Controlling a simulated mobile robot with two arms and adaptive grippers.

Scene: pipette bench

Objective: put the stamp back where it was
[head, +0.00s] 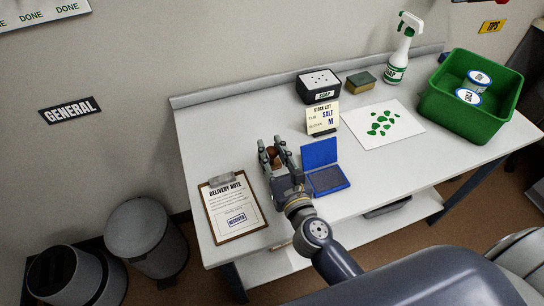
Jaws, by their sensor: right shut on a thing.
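My right gripper (272,150) is over the table, left of the ink pad, with its fingers closed around the brown stamp (274,159). Only a small brown part of the stamp shows between the fingers; its base is hidden, and I cannot tell whether it touches the table. The blue ink pad (327,180) lies just right of the gripper with its lid open. The delivery note (232,205) on its clipboard lies to the left and bears a blue "RECEIVED" mark. My left gripper is not in view.
A stock list card (322,116) stands behind the ink pad. Farther back are a black box (319,88), a sponge (361,82) and a spray bottle (399,55). A white sheet (405,132) with green pieces and a green crate (470,122) are right. The table's back left is clear.

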